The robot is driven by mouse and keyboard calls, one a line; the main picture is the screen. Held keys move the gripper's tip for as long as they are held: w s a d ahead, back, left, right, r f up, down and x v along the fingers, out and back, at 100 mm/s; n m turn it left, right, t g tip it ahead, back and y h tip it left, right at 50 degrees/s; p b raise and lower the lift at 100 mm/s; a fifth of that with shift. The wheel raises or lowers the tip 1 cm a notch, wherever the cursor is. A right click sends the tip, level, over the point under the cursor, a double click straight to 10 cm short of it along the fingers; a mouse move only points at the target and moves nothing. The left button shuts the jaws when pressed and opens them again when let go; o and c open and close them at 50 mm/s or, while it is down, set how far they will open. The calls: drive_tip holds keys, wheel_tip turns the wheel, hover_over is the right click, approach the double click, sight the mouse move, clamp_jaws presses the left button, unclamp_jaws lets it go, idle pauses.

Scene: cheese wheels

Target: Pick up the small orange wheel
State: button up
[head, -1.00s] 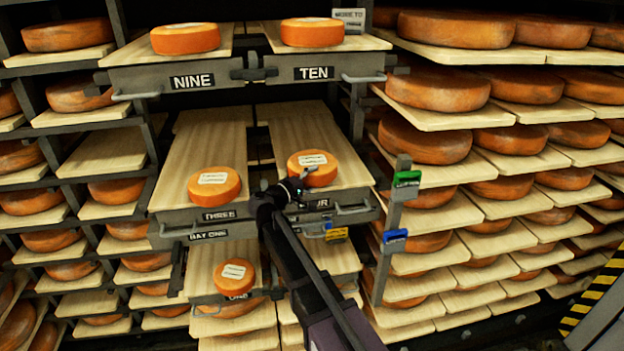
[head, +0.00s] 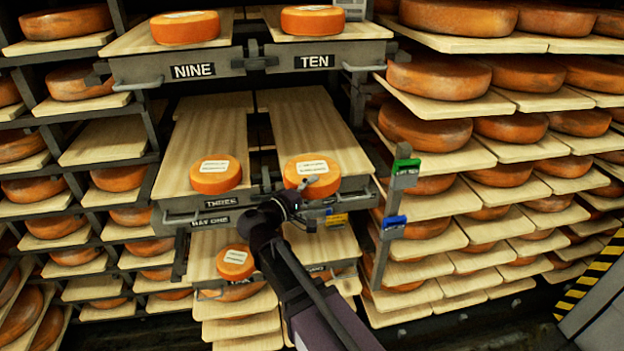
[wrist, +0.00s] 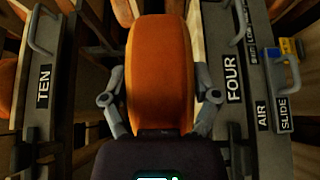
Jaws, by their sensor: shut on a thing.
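The small orange wheel (head: 322,188) with a white label is at the front end of the right pale board (head: 310,128) in the middle bay. My gripper (head: 306,184) reaches it from the front. In the wrist view the same wheel (wrist: 160,65) stands between the two grey fingers (wrist: 160,98), which are shut on its sides. The plate marked FOUR (wrist: 232,78) shows beside it there. I cannot tell whether the wheel's underside touches the board.
Another small orange wheel (head: 216,178) sits on the left board above THREE. One lower wheel (head: 236,262) is close left of my arm. Slides NINE (head: 193,72) and TEN (head: 314,62) overhang above. A post with green and blue tags (head: 398,200) stands at right.

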drive_tip(key=shift+s+r, duration=0.15)
drive_tip(key=shift+s, duration=1.05)
wheel_tip(320, 180, down, 6)
drive_tip(key=b, duration=0.6)
idle(0.5)
drive_tip(key=s+a+f+b, duration=0.1)
drive_tip(key=a+f+b, duration=0.2)
drive_tip(key=f+b, duration=0.8)
drive_tip(key=s+a+f+b, duration=0.1)
drive_tip(key=a+f+b, duration=0.2)
drive_tip(key=f+b, duration=0.8)
drive_tip(key=s+a+f+b, duration=0.1)
drive_tip(key=a+f+b, duration=0.2)
drive_tip(key=f+b, duration=0.8)
drive_tip(key=shift+s+f+b, duration=0.35)
drive_tip(key=shift+s+f, duration=0.05)
